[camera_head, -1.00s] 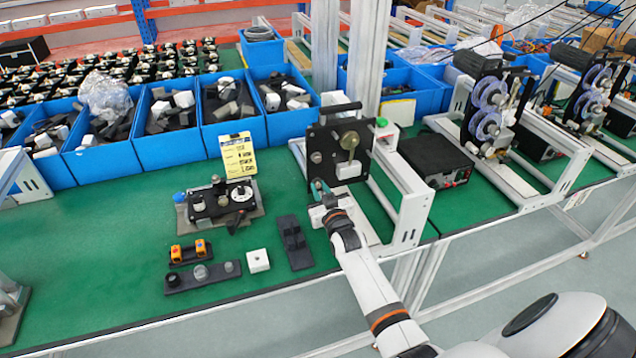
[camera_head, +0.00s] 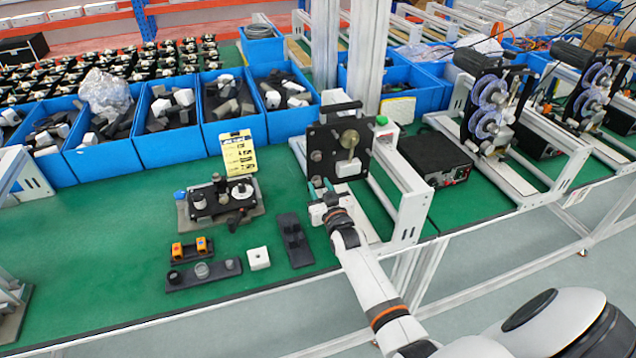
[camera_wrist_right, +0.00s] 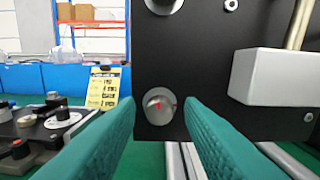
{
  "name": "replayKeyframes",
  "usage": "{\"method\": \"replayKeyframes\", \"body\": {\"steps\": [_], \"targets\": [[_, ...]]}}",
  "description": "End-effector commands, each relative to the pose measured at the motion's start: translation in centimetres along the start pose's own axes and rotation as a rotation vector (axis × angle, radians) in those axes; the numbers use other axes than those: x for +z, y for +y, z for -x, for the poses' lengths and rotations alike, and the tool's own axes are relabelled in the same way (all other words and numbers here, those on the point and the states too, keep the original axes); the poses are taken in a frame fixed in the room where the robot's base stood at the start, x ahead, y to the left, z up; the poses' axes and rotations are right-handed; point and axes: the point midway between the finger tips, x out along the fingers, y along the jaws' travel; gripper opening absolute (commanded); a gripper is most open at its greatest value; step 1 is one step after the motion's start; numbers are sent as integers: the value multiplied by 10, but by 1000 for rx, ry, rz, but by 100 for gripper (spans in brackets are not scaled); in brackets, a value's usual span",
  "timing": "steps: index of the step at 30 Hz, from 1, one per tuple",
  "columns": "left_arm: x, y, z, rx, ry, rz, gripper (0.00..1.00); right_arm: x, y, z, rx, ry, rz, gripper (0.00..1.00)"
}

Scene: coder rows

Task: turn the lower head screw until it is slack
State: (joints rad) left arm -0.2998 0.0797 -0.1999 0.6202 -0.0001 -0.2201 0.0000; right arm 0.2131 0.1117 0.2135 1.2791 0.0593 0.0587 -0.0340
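The lower head screw (camera_wrist_right: 159,106) is a round silver knob with a red mark, low on the black head plate (camera_wrist_right: 205,70). In the head view the plate (camera_head: 335,135) stands upright on the white frame. My right gripper (camera_head: 322,190) is at the plate's lower left corner. In the right wrist view its green fingers (camera_wrist_right: 160,104) are apart, one on each side of the screw, with a visible gap to it on both sides. Whether the tips reach past the screw's face is unclear. The upper screw (camera_wrist_right: 163,4) is partly cut off. My left gripper is not in view.
A white block (camera_wrist_right: 272,77) sticks out of the plate right of the screw. A fixture with knobs (camera_head: 220,200) and a yellow card (camera_head: 239,155) stand to the left. Blue bins (camera_head: 232,118) line the back. Small parts (camera_head: 203,272) lie in front on the green mat.

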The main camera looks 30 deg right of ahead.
Motion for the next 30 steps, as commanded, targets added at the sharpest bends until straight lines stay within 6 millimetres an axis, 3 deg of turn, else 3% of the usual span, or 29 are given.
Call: {"method": "replayKeyframes", "body": {"steps": [3,7,23,30], "targets": [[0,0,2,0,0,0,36,0,-1,0,1,0,-282,35],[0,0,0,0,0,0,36,0,-1,0,1,-1,-448,35],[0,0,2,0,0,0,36,0,0,0,1,-1,-463,35],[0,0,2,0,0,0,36,0,0,0,1,-1,-462,0]]}}
